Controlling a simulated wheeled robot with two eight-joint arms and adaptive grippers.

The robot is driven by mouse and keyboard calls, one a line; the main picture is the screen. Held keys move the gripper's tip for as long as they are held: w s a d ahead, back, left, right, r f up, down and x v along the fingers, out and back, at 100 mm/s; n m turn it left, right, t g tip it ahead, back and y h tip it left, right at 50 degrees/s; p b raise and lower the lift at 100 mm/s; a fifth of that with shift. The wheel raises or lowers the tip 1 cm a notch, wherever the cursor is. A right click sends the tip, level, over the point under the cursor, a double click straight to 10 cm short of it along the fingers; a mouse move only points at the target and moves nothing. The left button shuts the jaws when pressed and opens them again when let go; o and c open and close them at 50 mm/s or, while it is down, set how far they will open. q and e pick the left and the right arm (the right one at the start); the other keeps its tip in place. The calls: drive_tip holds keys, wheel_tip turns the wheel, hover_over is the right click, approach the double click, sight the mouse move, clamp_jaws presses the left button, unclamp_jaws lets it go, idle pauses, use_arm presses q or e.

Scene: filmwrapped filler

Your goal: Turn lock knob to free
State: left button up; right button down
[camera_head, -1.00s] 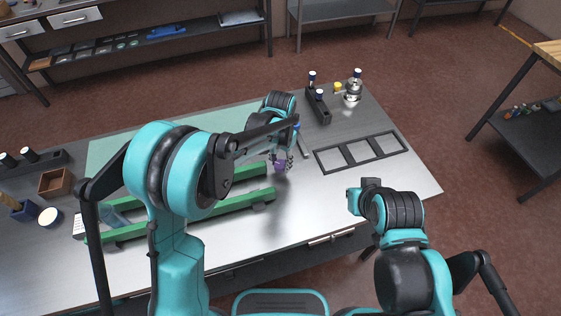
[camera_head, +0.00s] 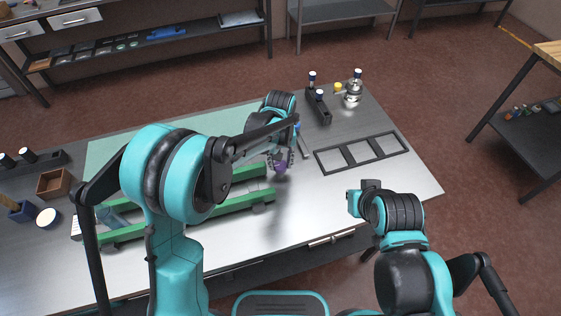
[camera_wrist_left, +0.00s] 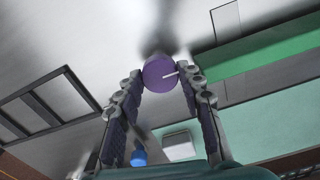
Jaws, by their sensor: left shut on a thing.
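The lock knob (camera_wrist_left: 159,72) is a small purple round knob with a white line on its face, seen in the left wrist view. The line points to the right. In the head view the knob (camera_head: 281,169) shows at the right end of the green rails. My left gripper (camera_head: 281,162) is over it, fingers down. In the left wrist view the two dark ridged fingers (camera_wrist_left: 160,82) are shut on the knob, one on each side. My right wrist (camera_head: 368,195) is over the table's front edge, and its fingers cannot be made out.
Two green rails (camera_head: 232,203) lie on the metal table left of the knob. A dark frame with three openings (camera_head: 318,164) lies to the right. A dark block with white-topped posts (camera_head: 318,107) and a metal container (camera_head: 352,97) stand behind. Bare table lies right of the knob.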

sight(280, 164)
idle(0.4)
use_arm(q)
drive_tip(key=o, duration=1.2)
drive_tip(key=shift+c, duration=0.2)
drive_tip(key=shift+r, duration=4)
